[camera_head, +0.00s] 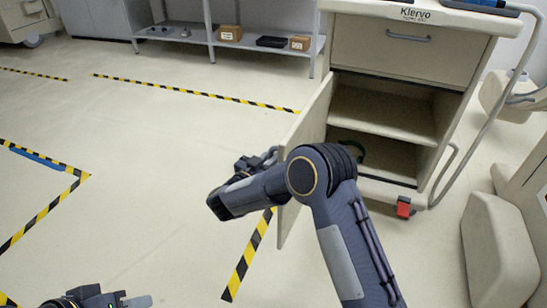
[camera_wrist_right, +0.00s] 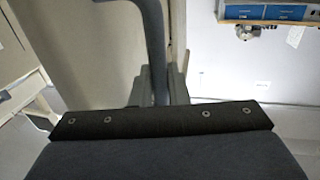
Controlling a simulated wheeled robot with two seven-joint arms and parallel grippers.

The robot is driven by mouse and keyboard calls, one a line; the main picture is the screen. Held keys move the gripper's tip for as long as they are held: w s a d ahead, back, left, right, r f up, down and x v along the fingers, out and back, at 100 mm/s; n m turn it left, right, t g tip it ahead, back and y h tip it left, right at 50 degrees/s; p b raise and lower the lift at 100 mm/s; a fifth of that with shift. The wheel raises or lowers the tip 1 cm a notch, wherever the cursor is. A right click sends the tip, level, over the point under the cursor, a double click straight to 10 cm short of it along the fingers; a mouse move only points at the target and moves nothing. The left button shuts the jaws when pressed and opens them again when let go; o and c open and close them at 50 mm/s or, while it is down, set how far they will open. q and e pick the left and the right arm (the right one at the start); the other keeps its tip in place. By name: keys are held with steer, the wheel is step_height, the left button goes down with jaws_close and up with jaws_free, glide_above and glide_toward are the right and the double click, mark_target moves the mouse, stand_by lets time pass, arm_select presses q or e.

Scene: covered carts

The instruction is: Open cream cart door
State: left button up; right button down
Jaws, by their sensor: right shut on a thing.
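The cream cart (camera_head: 388,48), labelled Klervo, stands at the right of the head view. Its door (camera_head: 311,112) is swung well open to the left, showing the lower shelves (camera_head: 388,112). My right gripper (camera_head: 268,157) is at the outer face of the door, partly hidden behind my own forearm. In the wrist view the right gripper (camera_wrist_right: 160,88) is shut on the grey door handle (camera_wrist_right: 150,35), with the cream door panel (camera_wrist_right: 80,45) behind it. My left gripper (camera_head: 105,299) shows only partly at the bottom left edge, away from the cart; its jaws are unclear.
Yellow-black floor tape (camera_head: 190,92) marks the open floor at left. A grey shelf unit (camera_head: 210,38) with small boxes stands at the back. A red caster part (camera_head: 403,206) sits under the cart. Another cream unit (camera_head: 500,245) stands at the right edge.

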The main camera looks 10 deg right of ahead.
steer(key=c, duration=1.8)
jaws_free()
steer(key=shift+o, duration=0.2)
steer(key=p+v, duration=0.2)
steer(key=v, duration=0.5)
steer(key=shift+s+a, duration=0.2)
steer(key=shift+s, duration=0.15)
steer(key=shift+f, duration=0.1)
